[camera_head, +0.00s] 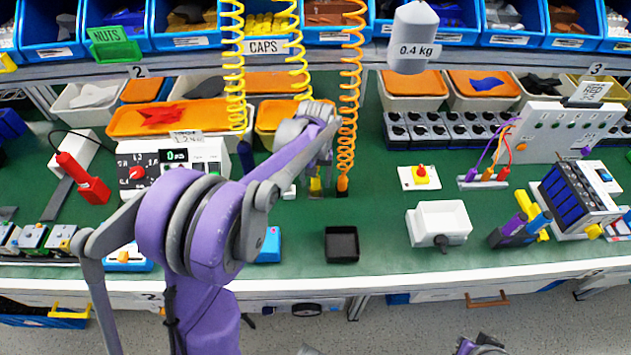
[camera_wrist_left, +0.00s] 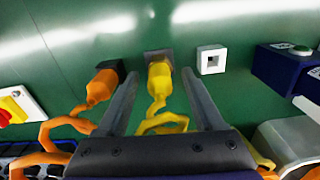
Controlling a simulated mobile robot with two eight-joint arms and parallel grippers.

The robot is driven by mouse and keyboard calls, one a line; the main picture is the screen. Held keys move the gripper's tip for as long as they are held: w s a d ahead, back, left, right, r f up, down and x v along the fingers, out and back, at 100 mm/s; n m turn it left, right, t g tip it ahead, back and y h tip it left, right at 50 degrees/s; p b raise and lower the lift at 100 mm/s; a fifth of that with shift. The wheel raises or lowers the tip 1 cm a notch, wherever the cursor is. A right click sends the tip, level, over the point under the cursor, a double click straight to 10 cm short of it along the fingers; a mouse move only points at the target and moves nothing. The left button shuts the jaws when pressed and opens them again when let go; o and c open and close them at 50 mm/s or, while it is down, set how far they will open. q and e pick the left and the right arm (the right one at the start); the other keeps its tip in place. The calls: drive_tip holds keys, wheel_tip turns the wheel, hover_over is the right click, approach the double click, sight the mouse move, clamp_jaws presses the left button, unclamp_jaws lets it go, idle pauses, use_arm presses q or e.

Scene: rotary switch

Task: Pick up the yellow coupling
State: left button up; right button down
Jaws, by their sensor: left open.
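The yellow coupling (camera_wrist_left: 159,76) sits in a small grey holder (camera_wrist_left: 157,55) on the green worktop, with a coiled yellow hose running from it. In the head view the coupling (camera_head: 315,187) shows partly below my left gripper (camera_head: 319,166). In the left wrist view my left gripper (camera_wrist_left: 160,84) is open, with one finger on each side of the yellow coupling. Gaps show between both fingers and the coupling. The head view shows only a purple and grey part of my own at the bottom edge; my right gripper does not show.
An orange coupling (camera_wrist_left: 101,86) in a black holder stands close to the left of the yellow one. A white square socket (camera_wrist_left: 210,60) is close on the right. Coiled hoses hang around my wrist. A black tray (camera_head: 342,244) stands nearer the front edge.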

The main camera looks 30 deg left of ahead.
use_arm(q)
clamp_jaws()
idle(0.3)
wheel_tip(320, 180, up, 10)
drive_tip(key=shift+r+p, duration=0.1)
drive_tip(key=shift+p, duration=0.2)
drive_tip(key=c, duration=0.7)
unclamp_jaws()
clamp_jaws()
